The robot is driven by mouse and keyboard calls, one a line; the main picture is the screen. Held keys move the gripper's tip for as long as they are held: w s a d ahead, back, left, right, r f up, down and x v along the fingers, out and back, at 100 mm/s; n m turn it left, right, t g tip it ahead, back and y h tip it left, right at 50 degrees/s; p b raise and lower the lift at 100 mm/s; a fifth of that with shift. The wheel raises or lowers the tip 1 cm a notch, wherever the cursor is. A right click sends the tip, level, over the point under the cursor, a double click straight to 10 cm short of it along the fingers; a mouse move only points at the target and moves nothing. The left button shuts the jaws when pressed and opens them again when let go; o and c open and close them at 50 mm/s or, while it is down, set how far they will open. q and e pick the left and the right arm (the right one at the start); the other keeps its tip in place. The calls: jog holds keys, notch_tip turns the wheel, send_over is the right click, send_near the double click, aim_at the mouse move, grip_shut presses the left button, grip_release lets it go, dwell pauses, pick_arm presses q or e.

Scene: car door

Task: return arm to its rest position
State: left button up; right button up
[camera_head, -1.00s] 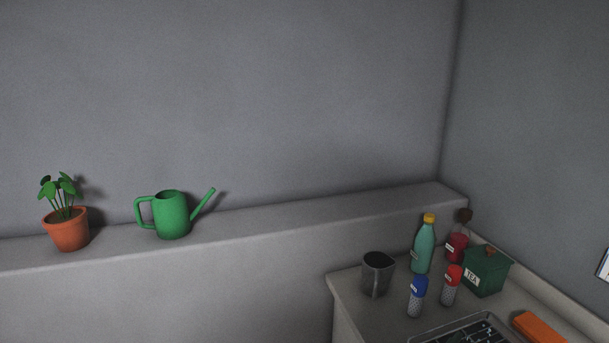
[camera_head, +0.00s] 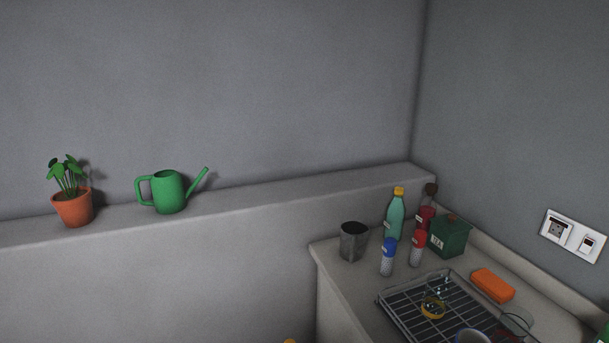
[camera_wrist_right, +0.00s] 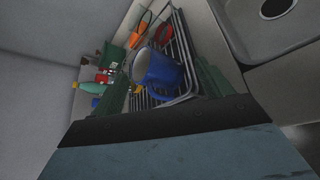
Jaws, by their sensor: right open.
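My right gripper (camera_wrist_right: 165,88) shows in the right wrist view, with its two dark green fingers spread wide apart. A blue mug (camera_wrist_right: 158,72) shows between the fingers, beyond them, on a wire dish rack (camera_wrist_right: 180,50). I cannot tell how far the mug is from the fingertips. Neither gripper shows in the head view, and my left gripper is in no view.
In the head view, the counter holds the dish rack (camera_head: 395,303), an orange sponge (camera_head: 492,285), a metal cup (camera_head: 353,243), a green bottle (camera_head: 394,216) and a green tea box (camera_head: 450,238). A watering can (camera_head: 168,192) and potted plant (camera_head: 72,208) stand on the ledge. A sink (camera_wrist_right: 270,25) is beside the rack.

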jog(key=s+a+f+m+g+y, duration=0.2)
jog(key=s+a+m+y, duration=0.4)
jog(key=s+m, duration=0.15)
jog(key=s+a+f+m+g+y, duration=0.2)
jog(key=s+a+m+g+y, duration=0.1)
jog(key=s+a+m+y, duration=0.4)
jog(key=s+f+h+b, duration=0.1)
jog(key=s+f+b, duration=0.15)
jog(key=f, duration=1.25)
jog(key=s+f+b, duration=0.1)
jog(key=f+b, duration=0.2)
jog(key=f, duration=1.3)
pick_arm(q)
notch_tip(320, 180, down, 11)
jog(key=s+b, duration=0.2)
jog(key=b, duration=0.3)
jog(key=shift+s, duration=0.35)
pick_arm(e)
jog(key=s+d+f+g, duration=0.1)
jog(key=s+d+f, duration=0.1)
jog(key=s+f, duration=0.5)
jog(key=s+d+f+g, duration=0.1)
jog(key=s+f, duration=0.7)
jog(key=f, duration=0.4)
jog(key=shift+d+h, duration=0.3)
jog(key=shift+d, duration=0.05)
jog(key=shift+n, duration=0.25)
